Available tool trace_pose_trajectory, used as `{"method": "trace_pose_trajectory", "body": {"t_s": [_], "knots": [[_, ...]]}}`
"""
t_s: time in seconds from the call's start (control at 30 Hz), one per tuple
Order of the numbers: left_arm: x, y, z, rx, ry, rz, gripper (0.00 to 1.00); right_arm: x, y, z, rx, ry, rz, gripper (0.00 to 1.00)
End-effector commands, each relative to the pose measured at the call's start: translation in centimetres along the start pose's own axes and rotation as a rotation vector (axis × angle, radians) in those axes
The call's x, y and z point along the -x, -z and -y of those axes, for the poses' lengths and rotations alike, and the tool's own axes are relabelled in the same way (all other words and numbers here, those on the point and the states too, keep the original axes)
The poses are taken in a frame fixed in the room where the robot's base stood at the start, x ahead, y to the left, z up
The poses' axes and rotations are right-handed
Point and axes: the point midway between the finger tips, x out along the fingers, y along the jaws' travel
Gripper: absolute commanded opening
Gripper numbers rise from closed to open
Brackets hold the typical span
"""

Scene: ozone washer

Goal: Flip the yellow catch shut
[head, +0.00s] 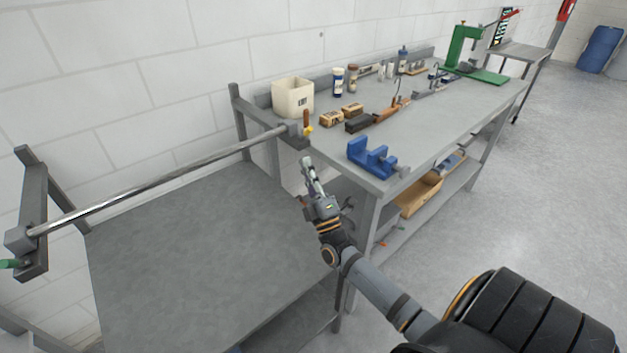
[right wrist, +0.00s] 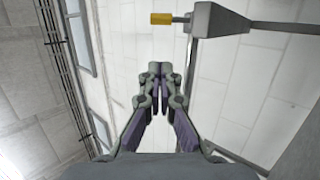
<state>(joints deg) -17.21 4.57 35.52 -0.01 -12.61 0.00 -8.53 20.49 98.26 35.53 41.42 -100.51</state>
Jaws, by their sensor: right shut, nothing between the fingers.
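The yellow catch (head: 309,129) is small and sits on the dark block (head: 296,140) at the right end of a long metal bar, beside the workbench's near left corner. In the right wrist view the yellow catch (right wrist: 161,18) sticks out left from the grey block (right wrist: 220,20) at the top. My right gripper (head: 307,163) is shut and empty, pointing up just below the catch in the head view. In the right wrist view its fingertips (right wrist: 160,70) are together, apart from the catch. My left gripper is not in view.
The metal bar (head: 160,183) spans above a grey panel (head: 200,240). A green handle (head: 12,264) is at its left end. The workbench (head: 440,133) holds a blue vise (head: 370,157), a white bin (head: 292,98) and several tools. Open floor lies at right.

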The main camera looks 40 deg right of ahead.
Motion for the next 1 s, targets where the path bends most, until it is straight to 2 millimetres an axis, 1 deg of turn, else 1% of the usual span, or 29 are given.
{"method": "trace_pose_trajectory", "body": {"t_s": [0.03,0.1,0.13,0.3,0.5,0.83,0.93,1.0], "knots": [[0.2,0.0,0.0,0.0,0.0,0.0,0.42,-1.3,0.0,-0.2,0.001,-0.003,0.0,0.0],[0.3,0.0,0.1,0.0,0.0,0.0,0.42,-2.8,0.0,-0.1,0.001,-0.003,0.0,0.0],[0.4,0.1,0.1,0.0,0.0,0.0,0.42,-3.3,0.0,-0.1,0.001,-0.003,0.0,0.0],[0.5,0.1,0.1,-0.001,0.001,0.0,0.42,-5.0,-1.9,0.0,0.004,0.001,-0.002,0.0],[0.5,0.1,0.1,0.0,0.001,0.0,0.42,-5.8,-2.8,0.0,0.001,0.002,-0.002,0.0],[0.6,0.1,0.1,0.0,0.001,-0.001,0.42,-5.9,-2.8,0.0,0.0,0.003,-0.001,0.0],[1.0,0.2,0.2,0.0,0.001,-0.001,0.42,-6.2,-2.8,0.0,0.002,0.011,-0.001,0.0],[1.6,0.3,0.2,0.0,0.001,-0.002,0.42,-6.7,-2.7,-0.1,0.004,0.024,-0.001,0.0]]}}
